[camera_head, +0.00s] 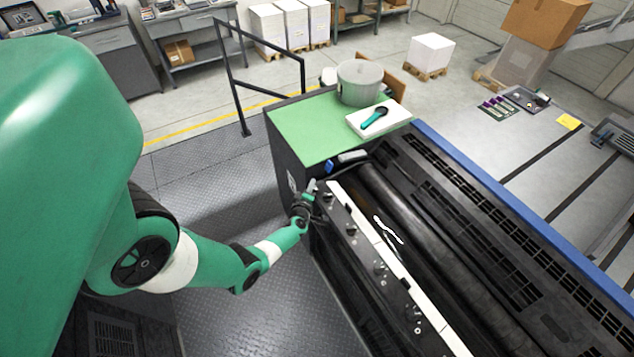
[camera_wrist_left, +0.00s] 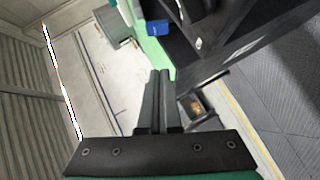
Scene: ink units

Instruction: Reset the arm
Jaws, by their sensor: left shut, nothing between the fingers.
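My left arm (camera_head: 268,252) is green and white and reaches in from the left of the head view. Its gripper (camera_head: 311,190) is beside the near end of the dark press, close to the row of knobs on the white-edged rail. In the left wrist view the two dark fingers (camera_wrist_left: 158,90) stand close together, shut with nothing held. I cannot tell in the head view whether the gripper touches the press. My right gripper is not in view.
The press (camera_head: 440,210) fills the right side. A green-topped cabinet (camera_head: 297,129) holds a pale bucket (camera_head: 359,83) and a white pad (camera_head: 392,122) with a teal-and-black tool (camera_head: 374,117). A black railing (camera_head: 229,75) stands behind. The grey plate floor (camera_head: 215,190) is clear.

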